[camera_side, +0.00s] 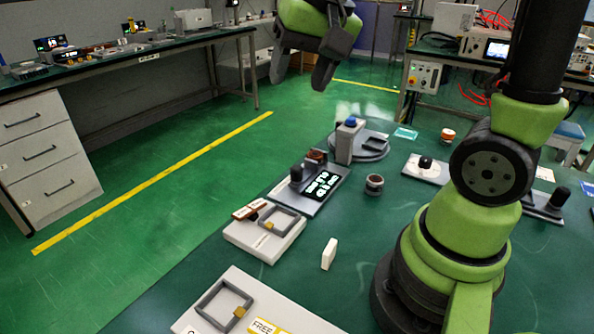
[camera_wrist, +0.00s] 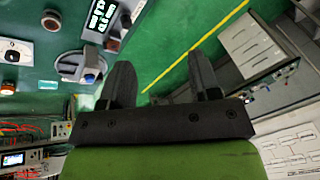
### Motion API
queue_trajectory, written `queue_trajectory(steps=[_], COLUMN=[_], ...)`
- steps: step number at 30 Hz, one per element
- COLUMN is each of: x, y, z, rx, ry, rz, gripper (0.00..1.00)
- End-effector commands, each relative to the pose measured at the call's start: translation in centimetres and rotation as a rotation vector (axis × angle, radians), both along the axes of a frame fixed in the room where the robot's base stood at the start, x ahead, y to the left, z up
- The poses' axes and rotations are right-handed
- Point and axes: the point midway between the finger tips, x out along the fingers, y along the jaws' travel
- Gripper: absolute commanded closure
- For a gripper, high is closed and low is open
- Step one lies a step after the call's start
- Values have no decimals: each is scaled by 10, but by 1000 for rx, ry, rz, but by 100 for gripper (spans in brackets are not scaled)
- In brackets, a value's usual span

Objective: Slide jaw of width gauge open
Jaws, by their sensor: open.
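A flat grey device with a lit black display (camera_side: 323,186) and a dark upright knob (camera_side: 296,173) stands on the green table; it looks most like the width gauge, but I cannot read its label or tell how far its jaw stands open. Its display also shows at the top of the wrist view (camera_wrist: 100,14). My gripper (camera_side: 300,72) is open and empty, high above the table's far left edge, well apart from the device. In the wrist view my gripper (camera_wrist: 163,82) shows two spread fingers with nothing between them.
Nearer are two grey plates with square frames (camera_side: 275,228) (camera_side: 222,303) and a white block (camera_side: 329,254). A round base with a blue-topped post (camera_side: 350,122) stands behind the display device. A small cylinder (camera_side: 374,184) is beside it. Another black-knobbed device (camera_side: 545,205) is at the right.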

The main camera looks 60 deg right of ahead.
Motion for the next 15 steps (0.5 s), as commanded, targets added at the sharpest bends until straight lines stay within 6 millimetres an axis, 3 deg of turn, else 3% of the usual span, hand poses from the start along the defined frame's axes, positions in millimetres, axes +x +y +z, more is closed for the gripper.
queue_trajectory(steps=[6,12,15], x=[53,74,76], y=[-52,-92,-104], z=[-63,-127,-150], rx=[21,36,41], ry=[177,301,337], rz=[-195,-338,-382], gripper=[43,43,43])
